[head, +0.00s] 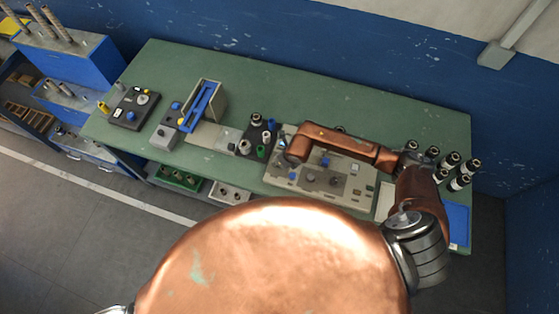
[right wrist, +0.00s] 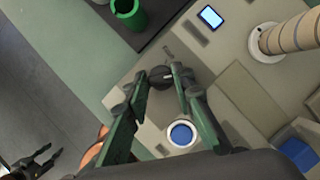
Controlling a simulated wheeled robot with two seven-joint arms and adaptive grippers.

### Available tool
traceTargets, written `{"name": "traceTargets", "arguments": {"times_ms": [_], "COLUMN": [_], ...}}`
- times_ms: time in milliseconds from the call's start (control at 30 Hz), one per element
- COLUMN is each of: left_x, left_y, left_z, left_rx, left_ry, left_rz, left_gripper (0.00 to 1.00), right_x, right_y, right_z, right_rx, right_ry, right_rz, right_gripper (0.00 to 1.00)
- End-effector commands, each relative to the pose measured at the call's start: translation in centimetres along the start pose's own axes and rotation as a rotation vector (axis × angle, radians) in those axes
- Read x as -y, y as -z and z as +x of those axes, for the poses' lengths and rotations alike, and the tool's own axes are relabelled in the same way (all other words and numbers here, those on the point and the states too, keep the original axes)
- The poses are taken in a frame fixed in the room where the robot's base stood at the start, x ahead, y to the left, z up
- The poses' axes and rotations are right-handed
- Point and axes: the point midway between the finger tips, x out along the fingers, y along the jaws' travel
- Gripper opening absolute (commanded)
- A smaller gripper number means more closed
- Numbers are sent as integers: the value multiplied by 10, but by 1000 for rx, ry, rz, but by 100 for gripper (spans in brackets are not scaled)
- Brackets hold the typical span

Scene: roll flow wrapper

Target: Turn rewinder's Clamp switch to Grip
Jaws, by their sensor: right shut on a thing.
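The rewinder is likely the beige panel machine (head: 357,190) on the right half of the green bench. Its beige top also shows in the right wrist view (right wrist: 235,60). A small dark knob (right wrist: 160,77), taken to be the Clamp switch, sits near the panel's edge. My right gripper (right wrist: 162,75) is shut on this knob, a finger on each side. Its setting and label are not readable. In the head view my copper arm hides the right gripper and the knob. My left gripper (right wrist: 36,162) shows small at the lower left, fingers apart, seemingly empty.
A blue button (right wrist: 181,134) with a white rim is close to the right fingers. A small lit display (right wrist: 210,17) and a wooden-looking ringed post (right wrist: 288,38) stand beyond. A green cup (right wrist: 128,12) is on a dark tray. Several dark cylinders (head: 450,160) stand at right.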

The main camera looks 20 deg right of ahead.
Motion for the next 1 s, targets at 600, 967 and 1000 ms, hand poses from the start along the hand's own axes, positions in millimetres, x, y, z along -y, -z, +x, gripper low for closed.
{"name": "traceTargets", "arguments": {"times_ms": [600,967,1000], "left_x": [0,1,1], "left_y": [0,-1,-1], "left_z": [0,0,0], "left_rx": [0,1,1], "left_ry": [0,1,1], "left_rz": [0,0,0], "left_gripper": [40,40,40], "right_x": [0,1,1], "right_y": [0,-1,-1], "right_z": [0,-34,-42], "right_rx": [1,3,4], "right_ry": [0,1,1], "right_rz": [-1,-3,-3], "right_gripper": [41,41,41]}}
